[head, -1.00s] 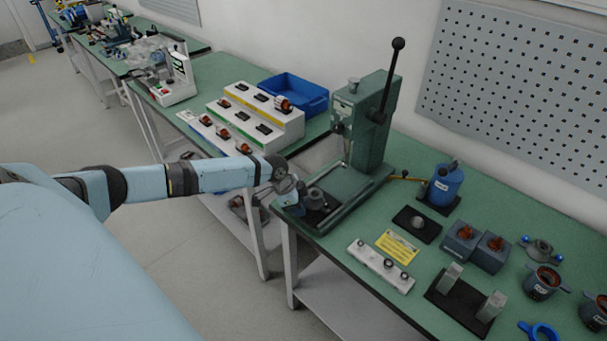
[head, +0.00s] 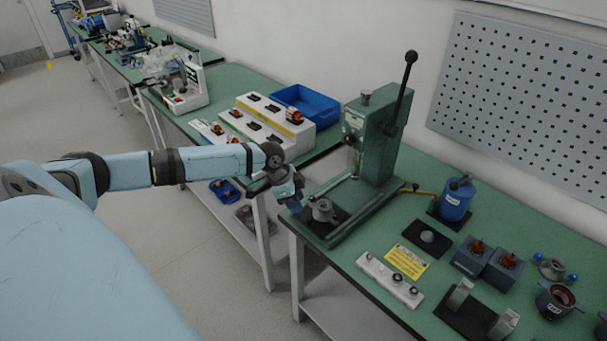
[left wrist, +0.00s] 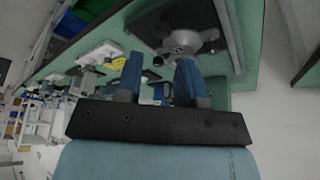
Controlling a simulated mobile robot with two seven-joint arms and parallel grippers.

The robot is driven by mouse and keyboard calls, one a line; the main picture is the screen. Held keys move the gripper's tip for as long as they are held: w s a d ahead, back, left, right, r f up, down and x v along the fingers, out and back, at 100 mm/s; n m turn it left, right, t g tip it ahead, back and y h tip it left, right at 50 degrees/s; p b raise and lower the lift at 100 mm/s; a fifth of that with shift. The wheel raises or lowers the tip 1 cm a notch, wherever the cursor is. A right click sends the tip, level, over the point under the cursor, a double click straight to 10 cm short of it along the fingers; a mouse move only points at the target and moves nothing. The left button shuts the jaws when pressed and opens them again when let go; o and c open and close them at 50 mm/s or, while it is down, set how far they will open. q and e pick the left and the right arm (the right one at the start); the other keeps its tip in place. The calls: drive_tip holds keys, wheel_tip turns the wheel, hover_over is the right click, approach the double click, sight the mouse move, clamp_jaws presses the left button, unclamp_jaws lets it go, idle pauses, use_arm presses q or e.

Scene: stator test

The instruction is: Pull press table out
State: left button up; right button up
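The press (head: 378,145) is a green arbor press with a long black lever, standing at the left end of the near bench. Its press table, a dark plate carrying a round grey fixture (head: 322,212), lies low at the front of the press base. The fixture also shows in the left wrist view (left wrist: 185,42). My left gripper (head: 290,200) is at the front left of the press table. In the left wrist view its two blue fingers (left wrist: 158,70) stand apart, with a small dark knob just beyond the gap. Contact cannot be told. My right gripper is out of view.
A blue bin (head: 302,103) and white stepped stand (head: 268,120) are on the bench behind. The floor left of the bench is clear.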

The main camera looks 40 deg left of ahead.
use_arm(q)
drive_tip(key=v, duration=0.6)
drive_tip(key=shift+f, duration=0.1)
idle(0.3)
